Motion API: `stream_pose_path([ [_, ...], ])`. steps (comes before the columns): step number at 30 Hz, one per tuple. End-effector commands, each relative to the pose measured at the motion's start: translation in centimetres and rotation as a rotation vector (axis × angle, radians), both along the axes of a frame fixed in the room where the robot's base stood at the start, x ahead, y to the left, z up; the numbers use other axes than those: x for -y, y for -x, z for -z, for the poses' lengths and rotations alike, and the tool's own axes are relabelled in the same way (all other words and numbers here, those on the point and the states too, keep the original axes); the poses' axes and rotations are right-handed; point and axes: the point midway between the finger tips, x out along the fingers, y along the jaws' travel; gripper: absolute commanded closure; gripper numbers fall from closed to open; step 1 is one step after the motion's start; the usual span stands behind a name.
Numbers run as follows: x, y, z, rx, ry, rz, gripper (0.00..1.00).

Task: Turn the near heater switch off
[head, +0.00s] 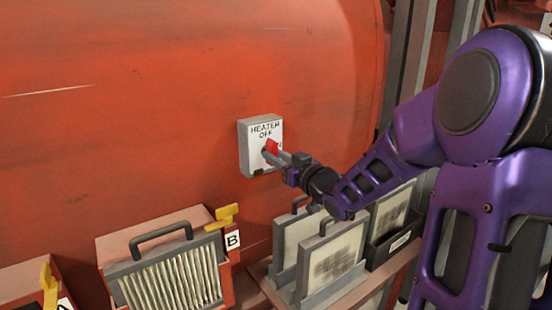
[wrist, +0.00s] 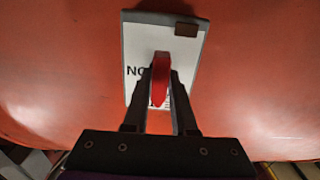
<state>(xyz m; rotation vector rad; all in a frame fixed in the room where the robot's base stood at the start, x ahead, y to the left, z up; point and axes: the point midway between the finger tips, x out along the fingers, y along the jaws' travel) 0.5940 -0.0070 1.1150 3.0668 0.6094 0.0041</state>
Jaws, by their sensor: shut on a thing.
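The heater switch is a grey box with a white face (head: 255,158) on the orange wall, lettered "HEATER OFF" at the top in the head view. Its lower lettering is mostly hidden by my gripper. The red handle (head: 271,147) stands out from the middle of the face. My gripper (head: 270,155) reaches in from the right and is shut on the red handle. In the wrist view the red handle (wrist: 160,80) sits between the two fingers (wrist: 160,95), in front of the white plate (wrist: 185,45).
Below the switch, a red box with a pleated filter (head: 170,280), a yellow latch (head: 224,215) and a label B stands at the left. Framed filter panels (head: 330,262) with handles stand on a shelf beneath my arm. The orange wall left of the switch is clear.

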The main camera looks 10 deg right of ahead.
Motion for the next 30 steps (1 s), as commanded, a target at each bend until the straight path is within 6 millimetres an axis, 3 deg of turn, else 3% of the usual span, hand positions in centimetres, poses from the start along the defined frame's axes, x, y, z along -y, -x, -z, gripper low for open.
stream_pose_path([
  [7,0.0,-0.1,-0.2,0.005,0.002,0.0,1.0],
  [8,0.0,-0.1,-0.2,0.005,0.002,0.0,0.73],
  [13,0.0,0.0,-0.2,0.004,0.001,0.0,0.45],
  [23,0.1,0.2,-0.1,0.001,0.001,0.0,0.45],
  [30,1.6,3.6,-0.2,0.0,0.003,0.003,0.45],
])
